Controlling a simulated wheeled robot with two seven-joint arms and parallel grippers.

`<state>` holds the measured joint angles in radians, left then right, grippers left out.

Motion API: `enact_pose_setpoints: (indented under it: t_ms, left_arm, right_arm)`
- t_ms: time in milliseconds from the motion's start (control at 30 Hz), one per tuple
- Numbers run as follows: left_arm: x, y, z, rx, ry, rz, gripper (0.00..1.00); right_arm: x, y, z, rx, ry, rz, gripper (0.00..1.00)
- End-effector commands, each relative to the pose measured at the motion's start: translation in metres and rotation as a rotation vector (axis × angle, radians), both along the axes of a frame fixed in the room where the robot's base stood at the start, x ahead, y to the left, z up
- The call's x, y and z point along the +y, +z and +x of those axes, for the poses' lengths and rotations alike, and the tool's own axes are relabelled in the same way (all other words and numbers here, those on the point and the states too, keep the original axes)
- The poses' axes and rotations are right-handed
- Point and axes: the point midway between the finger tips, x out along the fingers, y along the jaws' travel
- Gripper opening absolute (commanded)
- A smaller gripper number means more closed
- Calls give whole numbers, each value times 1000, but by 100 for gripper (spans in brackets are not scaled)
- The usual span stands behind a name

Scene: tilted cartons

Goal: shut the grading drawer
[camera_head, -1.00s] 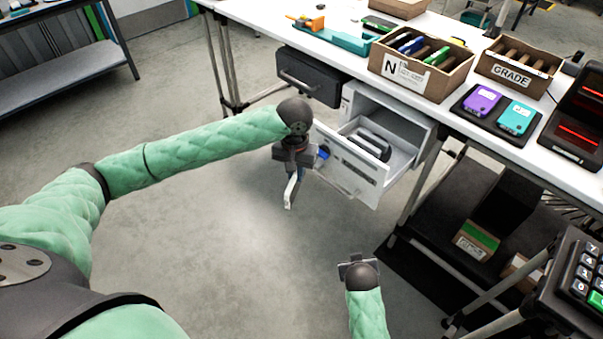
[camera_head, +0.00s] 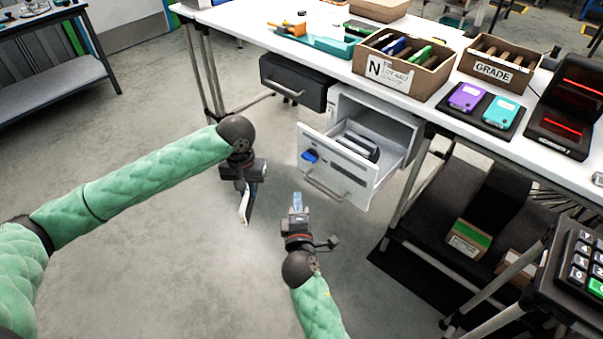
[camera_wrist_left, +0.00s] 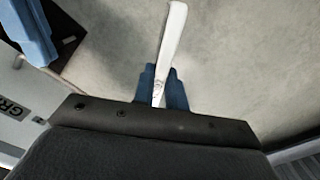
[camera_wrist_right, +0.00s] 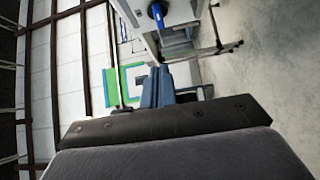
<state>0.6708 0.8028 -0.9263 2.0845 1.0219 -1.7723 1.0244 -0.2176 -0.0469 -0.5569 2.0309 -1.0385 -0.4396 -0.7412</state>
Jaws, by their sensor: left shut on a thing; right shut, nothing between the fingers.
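The grading drawer (camera_head: 325,168) is a light grey drawer pulled out under the bench, with dark objects inside. Its front has a bar handle (camera_head: 327,190) and a blue piece (camera_head: 310,155). Part of a label reading "GR" shows at the left edge of the left wrist view. My left gripper (camera_head: 243,193) is left of the drawer, apart from it, shut on a white strip (camera_wrist_left: 172,40) that also shows in the head view (camera_head: 244,212). My right gripper (camera_head: 298,200) is shut and empty, just in front of the drawer's lower front; contact cannot be told.
A closed dark drawer (camera_head: 292,84) is left of the grading drawer's cabinet (camera_head: 375,105). The bench top carries an "N" carton (camera_head: 402,70), a "GRADE" carton (camera_head: 497,65) and devices. A bench leg (camera_head: 405,190) stands right of the drawer. The floor before it is open.

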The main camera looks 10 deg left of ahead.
Motion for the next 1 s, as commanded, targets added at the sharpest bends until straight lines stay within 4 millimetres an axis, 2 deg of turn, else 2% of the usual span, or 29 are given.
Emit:
enact_pose_setpoints:
  t_ms: [167,700,1000]
  left_arm:
    - [0,2,0,0,0,0,0]
    - [0,11,0,0,0,0,0]
    - [0,17,0,0,0,0,0]
  right_arm:
    - [2,0,14,0,-1,-6,0]
    - [16,1,99,2,-1,-3,0]
    - [-5,0,126,2,-1,-3,0]
